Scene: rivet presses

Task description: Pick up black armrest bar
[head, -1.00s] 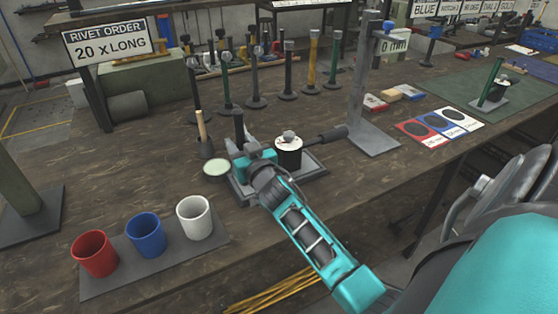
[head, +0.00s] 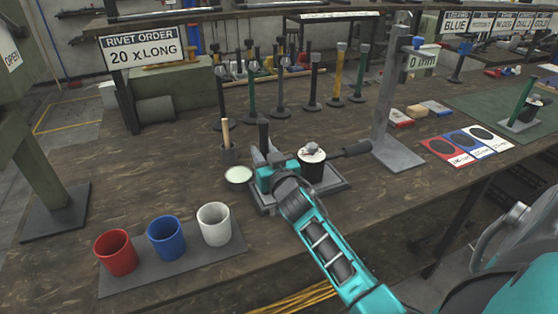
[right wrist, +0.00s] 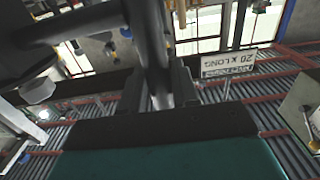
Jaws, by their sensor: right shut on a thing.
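A black upright bar (head: 263,134) stands above the grey fixture plate (head: 335,192) in the head view. My right gripper (head: 270,160) is at the bar's lower part. In the right wrist view a dark bar (right wrist: 150,45) runs between the two fingers (right wrist: 158,90), and they are shut on it. The gripper hides the bar's lower end, so I cannot tell whether it touches the plate. My left gripper is not in view.
Beside the gripper stand a black cylinder (head: 312,170) with a white top and a dark lever (head: 350,150). A grey post (head: 392,105) stands to the right. Red (head: 116,252), blue (head: 166,238) and white (head: 214,224) cups stand at front left. Several bars on round feet stand behind.

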